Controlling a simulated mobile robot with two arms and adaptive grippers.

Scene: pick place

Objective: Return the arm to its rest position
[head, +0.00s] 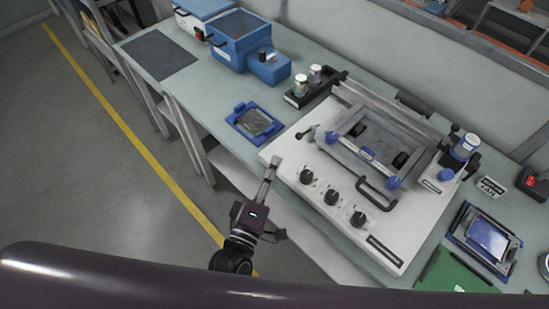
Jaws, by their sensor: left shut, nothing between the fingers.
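My left gripper (269,171) is shut and empty. It is at the front edge of the workbench (222,116), beside the near left corner of a white machine (301,220) with several black knobs. The dark wrist and arm of the left gripper come up from the bottom of the picture. My right gripper is not in view.
A blue tray (237,120) with a dark plate lies left of the machine. Blue boxes (236,41) stand at the back left. A green mat (450,275) and a blue-framed holder (463,238) lie at the right. Open floor (75,165) with a yellow line is at left.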

